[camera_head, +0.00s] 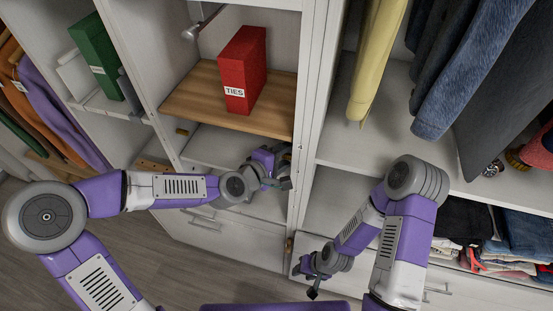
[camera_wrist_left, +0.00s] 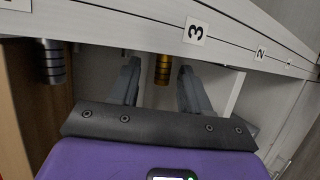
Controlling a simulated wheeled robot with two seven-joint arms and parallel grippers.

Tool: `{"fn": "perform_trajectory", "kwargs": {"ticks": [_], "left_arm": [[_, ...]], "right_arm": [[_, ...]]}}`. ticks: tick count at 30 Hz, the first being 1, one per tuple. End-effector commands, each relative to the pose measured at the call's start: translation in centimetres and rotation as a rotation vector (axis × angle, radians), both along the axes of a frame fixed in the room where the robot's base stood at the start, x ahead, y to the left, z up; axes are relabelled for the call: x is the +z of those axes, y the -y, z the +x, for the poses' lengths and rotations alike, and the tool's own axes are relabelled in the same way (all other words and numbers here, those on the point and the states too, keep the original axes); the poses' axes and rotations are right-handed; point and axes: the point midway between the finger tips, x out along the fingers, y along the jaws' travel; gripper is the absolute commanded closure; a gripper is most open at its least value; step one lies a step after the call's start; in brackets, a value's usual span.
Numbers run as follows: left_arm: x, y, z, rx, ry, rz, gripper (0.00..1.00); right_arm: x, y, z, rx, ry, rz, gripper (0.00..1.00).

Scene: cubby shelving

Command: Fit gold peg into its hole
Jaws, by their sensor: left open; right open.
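The gold peg (camera_wrist_left: 162,69) shows in the left wrist view as a ridged gold cylinder beside the edge of a pale board, near a label "3" (camera_wrist_left: 195,31). My left gripper (camera_head: 284,172) is open, in the cubby below the wooden shelf. In the wrist view its two fingers lie on either side of the gold peg, with gaps visible; I cannot tell how deep the peg is between them. My right gripper (camera_head: 313,291) is open and empty, low in front of the cabinet. I cannot make out the peg's hole in either view.
A grey ridged peg (camera_wrist_left: 53,63) is left of the gold one in the wrist view. A label "2" (camera_wrist_left: 261,53) is farther right. A red TIES box (camera_head: 244,70) stands on the wooden shelf (camera_head: 190,95). A vertical divider (camera_head: 314,100) separates the cubbies from hanging clothes.

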Motion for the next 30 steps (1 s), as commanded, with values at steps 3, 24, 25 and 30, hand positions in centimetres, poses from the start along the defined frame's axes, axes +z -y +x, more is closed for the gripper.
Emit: {"fn": "perform_trajectory", "kwargs": {"ticks": [3, 24, 25, 30], "left_arm": [[0.6, -1.0, -0.9, 0.004, 0.001, 0.003, 0.53], [2.5, -4.2, -5.0, 0.000, 0.000, 0.002, 0.53], [2.5, -4.2, -5.0, 0.000, 0.000, 0.002, 0.53], [2.5, -4.2, -5.0, 0.000, 0.000, 0.002, 0.53]], "right_arm": [[0.3, 0.0, 0.0, 0.000, 0.000, 0.000, 0.57], [2.3, 0.0, 0.0, 0.000, 0.000, 0.000, 0.57], [2.3, 0.0, 0.0, 0.000, 0.000, 0.000, 0.57], [2.3, 0.0, 0.0, 0.000, 0.000, 0.000, 0.57]]}}
